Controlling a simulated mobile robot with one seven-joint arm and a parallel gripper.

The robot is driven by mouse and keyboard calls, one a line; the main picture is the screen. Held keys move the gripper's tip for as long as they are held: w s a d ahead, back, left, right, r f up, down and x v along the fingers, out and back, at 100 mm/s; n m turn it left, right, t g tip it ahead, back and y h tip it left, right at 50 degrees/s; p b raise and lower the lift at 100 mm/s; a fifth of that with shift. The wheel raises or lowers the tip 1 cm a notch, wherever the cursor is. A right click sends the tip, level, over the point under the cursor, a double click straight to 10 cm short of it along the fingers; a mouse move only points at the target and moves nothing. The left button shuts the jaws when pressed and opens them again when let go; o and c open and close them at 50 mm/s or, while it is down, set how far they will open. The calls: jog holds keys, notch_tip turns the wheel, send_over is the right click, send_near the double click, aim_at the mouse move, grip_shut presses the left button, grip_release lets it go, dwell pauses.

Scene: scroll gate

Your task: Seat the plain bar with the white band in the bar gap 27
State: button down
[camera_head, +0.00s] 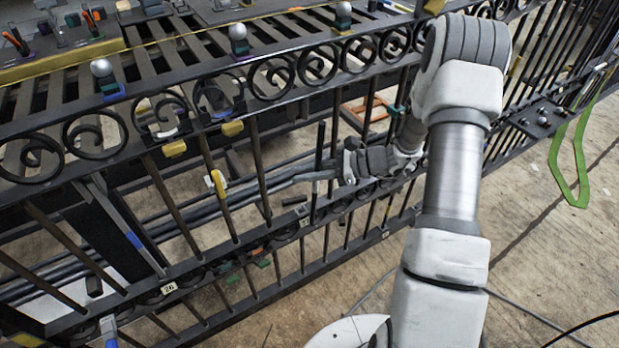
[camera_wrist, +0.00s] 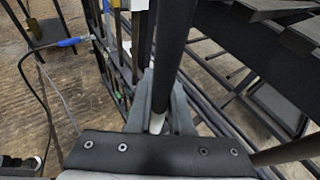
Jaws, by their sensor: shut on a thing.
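My gripper (camera_head: 330,166) is shut on a dark plain bar (camera_head: 319,150), in front of the scroll gate's (camera_head: 210,105) middle section. In the head view the bar stands close to upright, and its lower end is near the gate's lower rail; I cannot tell whether it touches. In the wrist view the bar (camera_wrist: 170,50) runs up from between the fingers (camera_wrist: 160,115), and its white band (camera_wrist: 157,123) shows right at them. A tag on the lower rail reads 26 (camera_head: 169,288). Another small white tag (camera_head: 304,222) to its right is too small to read for certain.
Gate bars stand on both sides of the held bar, one with a yellow clip (camera_head: 218,184). A bench with slats (camera_head: 180,50) and silver ball-topped pieces (camera_head: 238,31) lies behind. A green strap loop (camera_head: 568,165) hangs at right. The floor at lower right is mostly clear, with cables.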

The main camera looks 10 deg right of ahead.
jog(key=w+a+b, duration=0.1)
jog(key=w+a, duration=0.1)
jog(key=w, duration=0.4)
jog(key=shift+w+f, duration=0.15)
jog(key=shift+w, duration=0.1)
dwell(0.3)
jog(key=shift+a, duration=0.1)
jog(key=shift+f+b, duration=0.75)
jog(key=shift+f, duration=0.3)
dwell(0.9)
jog(key=shift+w+a+g+p, duration=0.15)
jog(key=shift+w+a+p, duration=0.1)
jog(key=shift+w, duration=0.35)
jog(key=shift+w+a+g+p, duration=0.15)
jog(key=shift+w+p, duration=0.1)
jog(key=shift+w, duration=0.3)
dwell(0.9)
jog(key=c, duration=0.7)
grip_release()
jog(key=shift+c, duration=0.2)
jog(key=shift+h, duration=0.3)
jog(key=shift+d+f, duration=0.1)
jog(key=shift+m, duration=0.3)
jog(key=p+v, duration=0.2)
jog(key=v, duration=1.5)
jog(key=shift+d+p, duration=0.2)
jog(key=shift+p, duration=0.1)
